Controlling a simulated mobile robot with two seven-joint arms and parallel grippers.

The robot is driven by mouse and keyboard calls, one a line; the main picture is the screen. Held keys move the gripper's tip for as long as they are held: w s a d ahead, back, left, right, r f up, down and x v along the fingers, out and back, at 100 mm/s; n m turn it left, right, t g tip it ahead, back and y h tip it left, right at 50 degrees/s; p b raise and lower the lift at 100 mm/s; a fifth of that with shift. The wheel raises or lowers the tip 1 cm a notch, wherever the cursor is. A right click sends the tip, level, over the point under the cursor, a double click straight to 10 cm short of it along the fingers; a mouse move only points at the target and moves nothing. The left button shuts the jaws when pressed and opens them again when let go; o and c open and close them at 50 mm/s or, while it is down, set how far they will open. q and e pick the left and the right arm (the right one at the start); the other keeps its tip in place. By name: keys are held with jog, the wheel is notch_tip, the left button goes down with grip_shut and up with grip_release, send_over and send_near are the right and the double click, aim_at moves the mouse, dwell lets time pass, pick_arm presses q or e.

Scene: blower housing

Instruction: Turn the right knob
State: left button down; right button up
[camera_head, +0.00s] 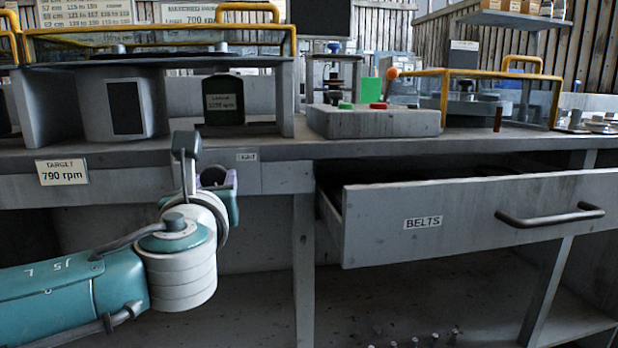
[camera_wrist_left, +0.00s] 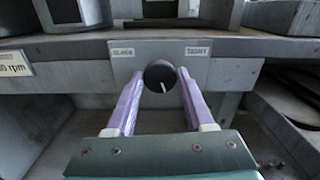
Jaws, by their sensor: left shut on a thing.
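A dark round knob (camera_wrist_left: 158,77) with a pale pointer line sits on a grey panel under the workbench edge in the left wrist view. The line points down and slightly right. The panel has a "SLACK" label (camera_wrist_left: 123,52) on the left and a "TIGHT" label (camera_wrist_left: 197,51) on the right. My left gripper (camera_wrist_left: 159,74) has its purple fingers on either side of the knob, shut on it. My right gripper is not in view.
A drawer (camera_head: 385,222) marked "BELTS" stands pulled out to the right of my left arm. A "TARGET 790 rpm" tag (camera_head: 62,171) is on the bench front at left. A grey control box (camera_head: 375,122) and yellow-framed guards stand on the bench (camera_head: 400,148).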

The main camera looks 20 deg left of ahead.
pick_arm(q)
jog(key=shift+n, duration=0.3)
jog(key=n+b, duration=0.1)
jog(key=n, duration=0.3)
jog(key=shift+f+n, duration=0.15)
jog(key=shift+n, duration=0.25)
jog(key=n+b, duration=0.1)
jog(key=n, duration=0.4)
jog(key=shift+b, duration=0.35)
jog(key=n+b, duration=0.2)
jog(key=n, duration=0.3)
jog(key=shift+a+f+n, duration=0.1)
jog(key=shift+f+n, duration=0.05)
jog(key=shift+n, duration=0.25)
jog(key=n+b, duration=0.2)
jog(key=n, duration=0.3)
jog(key=shift+n, duration=0.3)
jog(key=shift+b, duration=0.3)
jog(key=shift+c, duration=1.4)
grip_release()
